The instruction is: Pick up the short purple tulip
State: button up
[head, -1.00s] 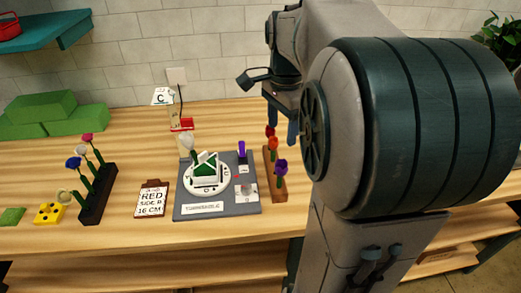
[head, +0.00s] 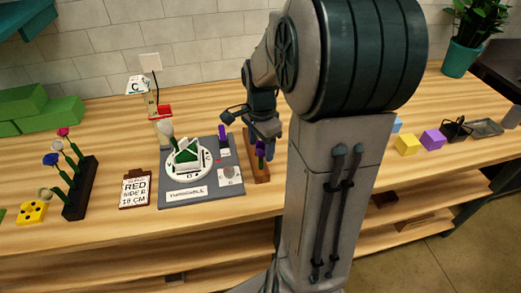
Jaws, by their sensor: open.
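The purple tulip (head: 260,150) stands upright in a brown wooden rack (head: 259,174) right of the turntable board. Its dark green stem shows below the bloom. My gripper (head: 262,141) is open, pointing down over the rack, with its fingers at about the height of the purple bloom. I cannot tell whether the fingers are around the bloom or touching it. The red and orange tulips of this rack are hidden behind my gripper.
A grey board (head: 205,191) with a white turntable (head: 172,168) stands just left of the rack. A yellow block (head: 406,144) and purple block (head: 432,139) lie right of my arm.

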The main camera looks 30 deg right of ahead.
jog(key=shift+f, duration=0.2)
jog(key=c, duration=0.8)
jog(key=shift+r, duration=0.1)
